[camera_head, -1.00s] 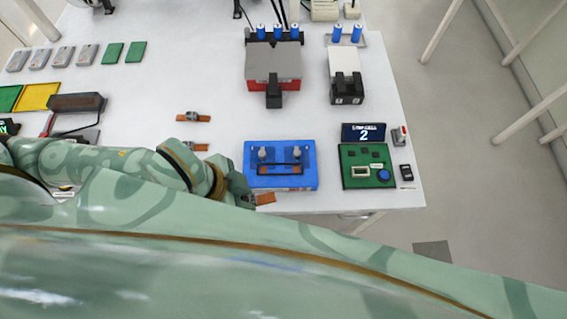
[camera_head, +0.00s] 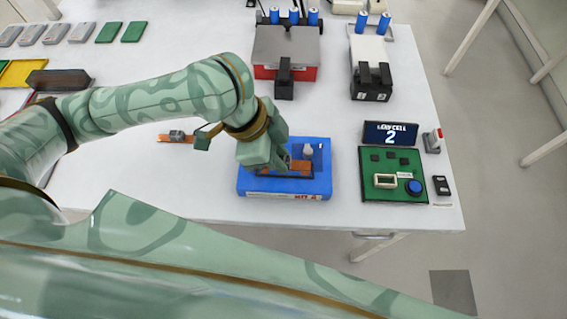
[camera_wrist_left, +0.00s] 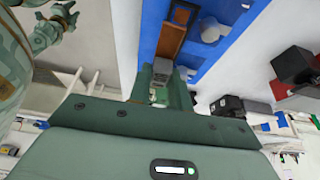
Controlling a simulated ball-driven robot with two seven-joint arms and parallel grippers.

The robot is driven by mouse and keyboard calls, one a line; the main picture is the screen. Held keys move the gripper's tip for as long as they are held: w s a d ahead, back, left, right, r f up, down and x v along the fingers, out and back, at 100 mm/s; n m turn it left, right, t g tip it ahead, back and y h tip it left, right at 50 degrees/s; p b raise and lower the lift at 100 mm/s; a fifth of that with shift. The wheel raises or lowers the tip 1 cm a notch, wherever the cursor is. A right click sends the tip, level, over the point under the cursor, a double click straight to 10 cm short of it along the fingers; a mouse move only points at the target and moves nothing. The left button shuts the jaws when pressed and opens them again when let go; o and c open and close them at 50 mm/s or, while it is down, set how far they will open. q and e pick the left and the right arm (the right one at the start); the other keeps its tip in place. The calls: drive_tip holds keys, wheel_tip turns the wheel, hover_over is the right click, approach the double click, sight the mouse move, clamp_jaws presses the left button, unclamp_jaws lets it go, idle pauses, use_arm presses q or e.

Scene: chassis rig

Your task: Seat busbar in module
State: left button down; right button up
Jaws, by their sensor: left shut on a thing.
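The blue module (camera_head: 284,190) lies near the table's front edge, with a grey post (camera_head: 308,151) showing; its left part is hidden by my gripper. My left gripper (camera_head: 280,166) is over the module, shut on a copper busbar (camera_head: 299,168). In the left wrist view, the fingers (camera_wrist_left: 161,88) close on the busbar's grey block (camera_wrist_left: 162,68), and its copper strip (camera_wrist_left: 172,38) lies over the module's dark recess. I cannot tell whether it touches the bottom. My right gripper (camera_wrist_left: 62,18) seems to show at that view's upper left, too small to read.
A green board (camera_head: 393,180) with a blue button and a display (camera_head: 390,133) stand right of the module. A red and grey unit (camera_head: 287,55) stands behind it. White table shows between them.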

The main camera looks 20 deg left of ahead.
use_arm(q)
drive_tip(key=shift+w+f, duration=0.45)
drive_tip(key=shift+f, duration=0.15)
drive_tip(key=f+b, duration=0.3)
drive_tip(key=f, duration=0.1)
drive_tip(key=shift+w+d, duration=0.1)
drive_tip(key=shift+w, duration=0.15)
drive_tip(key=shift+r, duration=0.25)
drive_tip(key=c, duration=1.3)
unclamp_jaws()
drive_tip(key=shift+f, duration=0.1)
